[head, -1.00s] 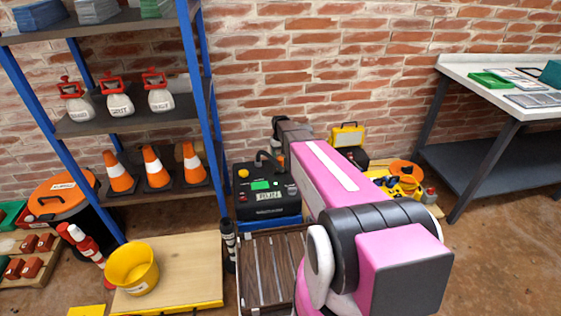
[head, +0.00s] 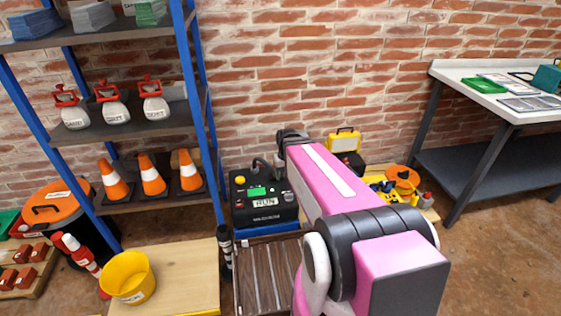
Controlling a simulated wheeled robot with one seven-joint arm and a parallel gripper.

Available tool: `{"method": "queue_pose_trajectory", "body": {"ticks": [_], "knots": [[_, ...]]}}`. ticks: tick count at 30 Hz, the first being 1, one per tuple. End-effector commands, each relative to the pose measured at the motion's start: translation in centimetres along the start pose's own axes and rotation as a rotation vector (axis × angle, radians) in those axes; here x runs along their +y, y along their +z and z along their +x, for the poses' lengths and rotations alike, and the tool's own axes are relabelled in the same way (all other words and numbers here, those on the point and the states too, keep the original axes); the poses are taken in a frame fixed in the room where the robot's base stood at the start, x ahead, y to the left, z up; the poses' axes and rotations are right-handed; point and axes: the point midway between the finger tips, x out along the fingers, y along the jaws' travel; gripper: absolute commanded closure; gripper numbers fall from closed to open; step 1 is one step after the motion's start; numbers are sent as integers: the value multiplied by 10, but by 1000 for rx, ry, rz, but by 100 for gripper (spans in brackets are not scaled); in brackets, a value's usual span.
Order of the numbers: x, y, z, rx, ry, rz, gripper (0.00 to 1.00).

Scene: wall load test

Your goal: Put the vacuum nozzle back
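My pink and dark arm reaches from the lower right towards the wall, and a dark end part of it shows beside the black machine. My gripper is hidden from this view, so I cannot see what its fingers hold. The black machine (head: 262,200) has a lit green display, a yellow knob and a short dark hose (head: 262,166) curving from its top. It stands on a blue-edged base at the wall. I cannot make out the vacuum nozzle; the space behind my arm is covered.
A blue-post shelf (head: 120,120) with bottles and orange cones stands left. A yellow bucket (head: 128,278) sits on a wooden platform (head: 190,268). A brown slatted surface (head: 262,278) lies before the machine. A yellow case (head: 344,140) is behind my arm. A workbench (head: 480,95) stands right.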

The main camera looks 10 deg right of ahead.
Motion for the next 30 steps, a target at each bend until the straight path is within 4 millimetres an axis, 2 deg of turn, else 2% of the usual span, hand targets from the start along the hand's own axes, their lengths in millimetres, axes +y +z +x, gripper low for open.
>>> {"method": "queue_pose_trajectory", "body": {"ticks": [1,3,6,30], "knots": [[-1,27,-7,1,0,10,37],[-2,43,-11,2,0,20,37],[-2,56,-14,3,0,30,37],[-2,58,-14,2,0,34,37]]}}
